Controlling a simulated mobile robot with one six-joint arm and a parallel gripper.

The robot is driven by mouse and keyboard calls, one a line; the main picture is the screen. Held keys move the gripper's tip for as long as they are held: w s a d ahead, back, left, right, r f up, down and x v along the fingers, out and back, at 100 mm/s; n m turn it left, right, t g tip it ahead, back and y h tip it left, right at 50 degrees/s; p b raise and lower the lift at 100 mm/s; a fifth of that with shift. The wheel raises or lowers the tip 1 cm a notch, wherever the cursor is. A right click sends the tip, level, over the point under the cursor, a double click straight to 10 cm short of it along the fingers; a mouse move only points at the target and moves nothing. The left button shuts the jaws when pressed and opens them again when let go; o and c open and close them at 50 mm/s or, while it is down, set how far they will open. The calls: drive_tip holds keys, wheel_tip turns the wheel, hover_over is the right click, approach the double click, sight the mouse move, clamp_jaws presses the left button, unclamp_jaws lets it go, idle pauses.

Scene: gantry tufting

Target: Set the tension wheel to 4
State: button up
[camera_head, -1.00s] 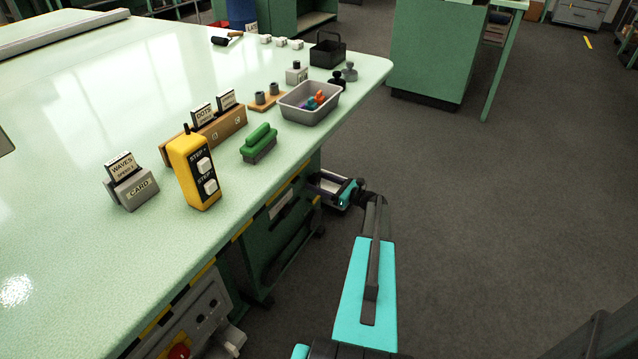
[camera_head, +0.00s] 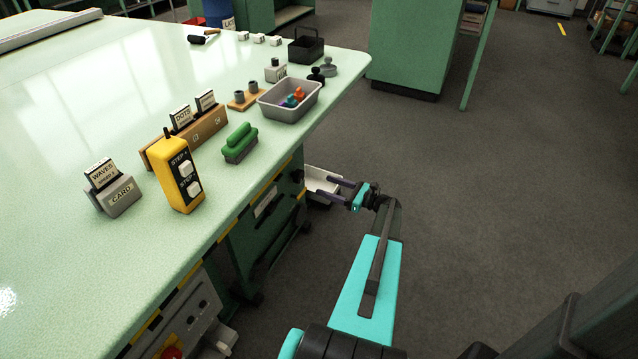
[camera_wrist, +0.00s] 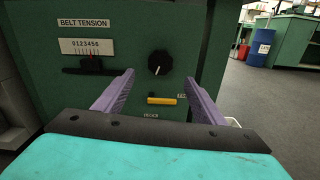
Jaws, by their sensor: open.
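In the wrist view a green panel is labelled BELT TENSION. It carries a white scale (camera_wrist: 86,46) numbered 0 to 6. A dark bar with a small red mark (camera_wrist: 91,56) sits under the scale's right half; the exact number is too small to tell. To its right is a round black knob (camera_wrist: 160,62) with a white line. I cannot tell which of these is the tension wheel. My gripper (camera_wrist: 160,77) is open and empty, its purple fingers pointing at the panel, the knob between and beyond their tips. In the head view my gripper (camera_head: 323,185) is beside the table's right side.
A yellow bar (camera_wrist: 161,100) lies below the knob. On the green tabletop (camera_head: 60,260) stand a yellow STEP pendant (camera_head: 178,176), a green brush (camera_head: 239,143), a grey tray (camera_head: 290,106) and a card holder (camera_head: 118,196). The floor (camera_head: 480,200) right of the table is clear.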

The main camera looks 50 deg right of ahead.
drive_tip(key=shift+v, duration=1.15)
drive_tip(key=shift+s, duration=0.1)
